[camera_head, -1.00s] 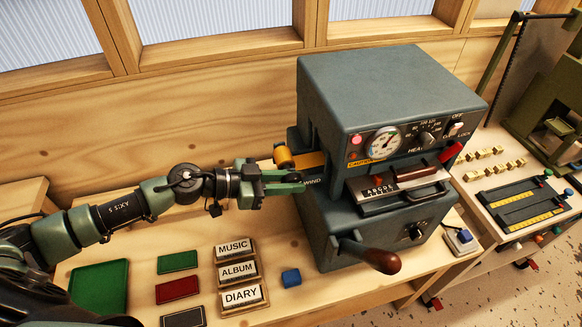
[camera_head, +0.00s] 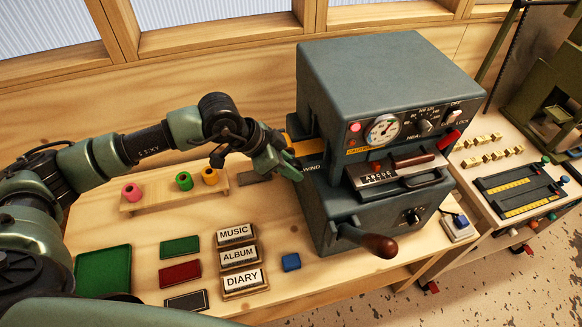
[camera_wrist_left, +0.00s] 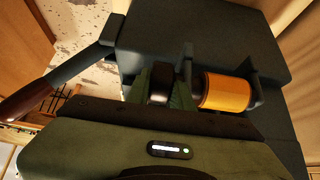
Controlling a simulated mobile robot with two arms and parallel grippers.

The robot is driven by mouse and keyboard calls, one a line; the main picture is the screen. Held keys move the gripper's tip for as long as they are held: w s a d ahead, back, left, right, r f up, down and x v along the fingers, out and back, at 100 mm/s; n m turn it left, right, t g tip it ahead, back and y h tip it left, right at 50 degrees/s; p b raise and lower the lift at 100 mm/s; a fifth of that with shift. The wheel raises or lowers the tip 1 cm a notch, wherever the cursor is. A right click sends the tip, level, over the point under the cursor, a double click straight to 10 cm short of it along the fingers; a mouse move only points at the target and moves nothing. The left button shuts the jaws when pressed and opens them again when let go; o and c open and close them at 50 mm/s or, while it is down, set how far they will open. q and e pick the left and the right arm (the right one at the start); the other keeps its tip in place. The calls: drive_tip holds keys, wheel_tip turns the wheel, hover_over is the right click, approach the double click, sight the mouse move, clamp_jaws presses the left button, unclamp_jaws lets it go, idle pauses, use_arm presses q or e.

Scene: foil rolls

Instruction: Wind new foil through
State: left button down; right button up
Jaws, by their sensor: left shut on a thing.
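The dark grey stamping machine (camera_head: 385,85) stands on the bench. On its left side, by the WIND label, my left gripper (camera_head: 283,165) is closed. In the left wrist view the green fingers (camera_wrist_left: 160,88) are shut on a black winding knob (camera_wrist_left: 158,84). An orange-gold foil roll (camera_wrist_left: 227,92) sits on the machine just right of the fingers. A strip of orange foil (camera_head: 296,148) shows beyond the gripper in the head view; the rest is hidden. My right gripper is out of view.
A lever with a brown handle (camera_head: 378,245) sticks out at the machine's front. A type rack (camera_head: 520,191) is at right.

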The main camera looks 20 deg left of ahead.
use_arm(q)
drive_tip(key=shift+w+d+g+y, duration=0.1)
drive_tip(key=shift+g+y, duration=0.3)
drive_tip(key=shift+y, duration=0.4)
drive_tip(key=c, duration=1.2)
unclamp_jaws()
drive_tip(key=shift+c, duration=0.2)
drive_tip(key=shift+r, duration=0.35)
drive_tip(key=b+v, duration=0.1)
drive_tip(key=v, duration=0.6)
